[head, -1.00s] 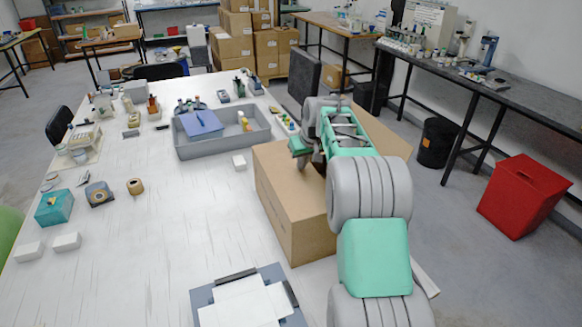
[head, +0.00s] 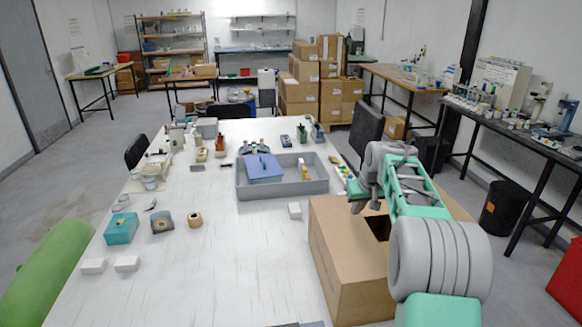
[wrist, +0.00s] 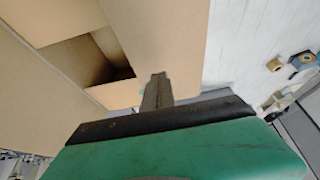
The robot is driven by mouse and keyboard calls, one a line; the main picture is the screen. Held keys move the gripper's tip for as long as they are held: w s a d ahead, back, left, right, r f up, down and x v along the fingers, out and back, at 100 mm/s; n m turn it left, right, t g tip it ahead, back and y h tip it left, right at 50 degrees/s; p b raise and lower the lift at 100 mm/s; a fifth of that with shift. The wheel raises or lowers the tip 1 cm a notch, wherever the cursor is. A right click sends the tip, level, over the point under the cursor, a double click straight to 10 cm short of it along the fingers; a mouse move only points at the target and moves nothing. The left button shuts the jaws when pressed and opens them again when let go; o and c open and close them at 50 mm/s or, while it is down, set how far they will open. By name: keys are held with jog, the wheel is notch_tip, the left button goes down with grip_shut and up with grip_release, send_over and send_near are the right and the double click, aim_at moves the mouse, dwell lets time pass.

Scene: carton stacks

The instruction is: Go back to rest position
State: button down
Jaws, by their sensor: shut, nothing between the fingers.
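My gripper (wrist: 158,88) is shut and empty in the wrist view, with its fingers together above the cardboard box. In the head view my gripper (head: 357,205) hangs over the left side of the cardboard box (head: 345,262), partly hidden by my arm. The box stands at the right side of the white table and has a dark square opening in its top. The opening also shows in the wrist view, left of the fingers, in the box top (wrist: 170,35).
A grey tray (head: 240,190) with a blue lid-like piece lies beyond the box. A small white block (head: 294,211) is left of the box. A teal box (head: 121,229) and several small items line the table's left side. The middle of the white table (head: 215,275) is clear.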

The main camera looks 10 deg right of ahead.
jog(key=s+a+r, duration=0.4)
jog(key=s+a, duration=0.4)
jog(key=s+a+f, duration=0.2)
jog(key=s+a, duration=0.1)
jog(key=s, duration=0.5)
jog(key=s+a+f, duration=0.1)
jog(key=s+a, duration=0.2)
jog(key=s, duration=0.6)
jog(key=s+a+f+g, duration=0.1)
jog(key=s+a+f, duration=0.1)
jog(key=s, duration=0.6)
jog(key=shift+s+a+f, duration=0.2)
jog(key=shift+a+f, duration=0.1)
jog(key=shift+a, duration=0.35)
